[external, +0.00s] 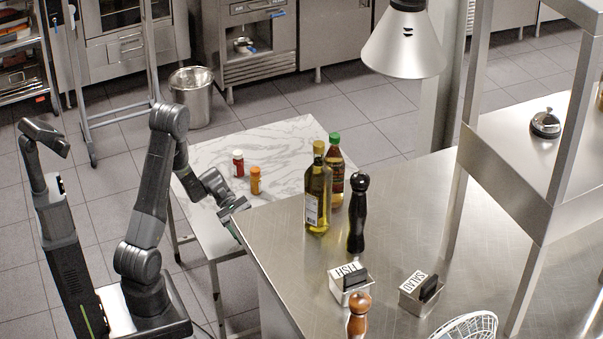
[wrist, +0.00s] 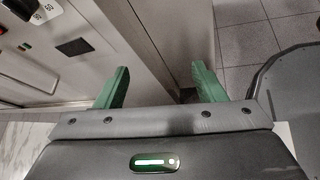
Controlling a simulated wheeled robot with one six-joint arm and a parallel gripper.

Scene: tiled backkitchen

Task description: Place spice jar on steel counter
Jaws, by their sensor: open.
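Two small jars that look like spice jars stand upright on the marble-topped table (external: 290,135) in the external view. The steel counter (external: 290,255) is to the right and in front of that table. My gripper (external: 236,222) is beside the counter's left corner, in front of both jars and apart from them. In the wrist view my gripper's green fingers (wrist: 160,85) are spread with nothing between them. No jar shows in the wrist view.
On the counter stand an oil bottle (external: 318,195), a darker bottle (external: 336,170), a black pepper mill (external: 358,215), a wooden mill (external: 359,315) and two labelled metal holders (external: 350,281) (external: 421,294). A heat lamp (external: 403,45) hangs above. The counter's left part is clear.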

